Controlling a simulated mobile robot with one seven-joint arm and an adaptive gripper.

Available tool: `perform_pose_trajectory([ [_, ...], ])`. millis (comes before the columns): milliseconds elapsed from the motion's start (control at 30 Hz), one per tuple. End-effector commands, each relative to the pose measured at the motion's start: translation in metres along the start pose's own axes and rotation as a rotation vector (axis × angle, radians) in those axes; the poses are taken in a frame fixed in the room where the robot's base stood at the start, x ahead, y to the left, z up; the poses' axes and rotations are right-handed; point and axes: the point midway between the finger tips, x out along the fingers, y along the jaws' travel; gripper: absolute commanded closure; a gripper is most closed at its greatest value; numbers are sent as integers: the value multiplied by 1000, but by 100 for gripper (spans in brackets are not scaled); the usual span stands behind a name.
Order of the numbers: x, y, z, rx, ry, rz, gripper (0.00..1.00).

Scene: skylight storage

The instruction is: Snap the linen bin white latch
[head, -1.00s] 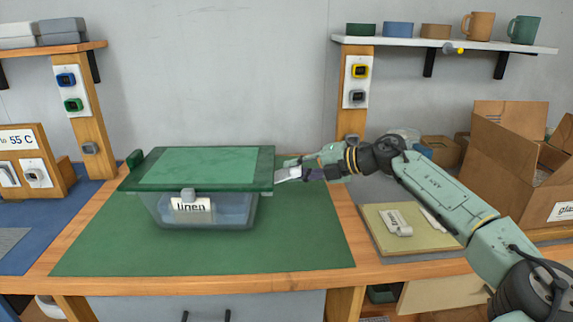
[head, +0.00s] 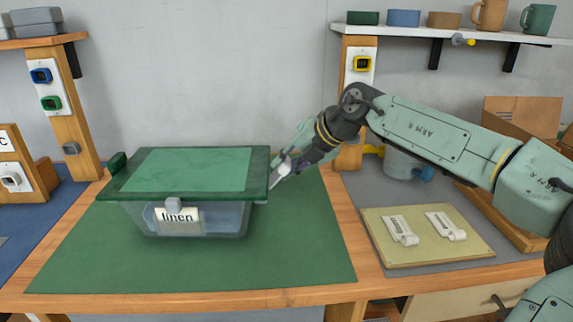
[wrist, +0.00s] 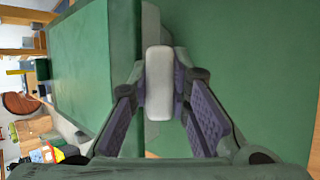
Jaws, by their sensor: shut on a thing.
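The linen bin (head: 226,221) is a clear box with a green lid (head: 120,183) and a label reading "linen". It stands on the green mat, and its lid appears to lie level on the box. The white latch (wrist: 159,85) is at the bin's right side, beside the lid's edge. In the wrist view it lies between the two purple-padded fingers of my gripper (wrist: 160,90), which is shut on it. In the head view my gripper (head: 280,172) reaches down to that side from the upper right, and its fingers partly hide the latch.
A grey latch (head: 173,203) sits on the bin's front. To the right, a tan board (head: 430,256) holds two white labelled pieces. The green mat (head: 290,255) is clear in front of the bin.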

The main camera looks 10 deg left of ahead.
Motion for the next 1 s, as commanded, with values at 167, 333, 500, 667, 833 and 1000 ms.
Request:
perform_pose_trajectory([
  [167, 0, 0, -1, -2, 4, -4, 100],
  [333, 1, 0, -1, -2, 5, -3, 100],
  [500, 0, 0, -1, -1, 4, -3, 73],
  [667, 0, 0, -1, -1, 3, -2, 63],
  [833, 0, 0, -1, -1, 2, -2, 62],
  [1000, -2, 0, 0, 0, 2, -2, 62],
])
